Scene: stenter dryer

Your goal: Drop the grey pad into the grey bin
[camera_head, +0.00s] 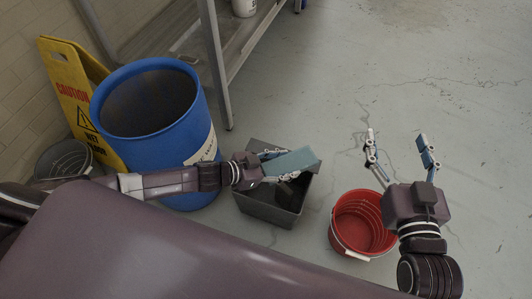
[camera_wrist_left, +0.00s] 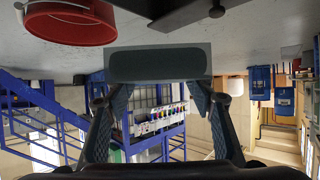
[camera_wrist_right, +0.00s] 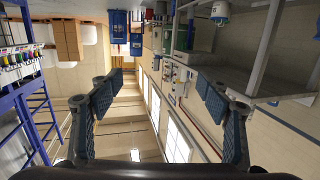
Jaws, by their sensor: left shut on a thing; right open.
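The grey pad (camera_head: 292,162) is a flat blue-grey block held in my left gripper (camera_head: 275,165). In the head view it is over the grey bin (camera_head: 270,212), an open dark grey box on the floor. The pad covers part of the bin's opening; the gap between them is hard to judge. In the left wrist view the pad (camera_wrist_left: 158,64) sits between the fingertips of my left gripper (camera_wrist_left: 160,85). My right gripper (camera_head: 398,146) is open and empty, out to the right above the floor. Its spread fingers (camera_wrist_right: 160,95) show in the right wrist view.
A blue barrel (camera_head: 165,140) stands just left of the bin. A red bucket (camera_head: 360,222) is to the bin's right. A yellow caution sign (camera_head: 68,85), a dark round bucket (camera_head: 65,158) and a metal table leg (camera_head: 216,65) are nearby. The floor at the right is clear.

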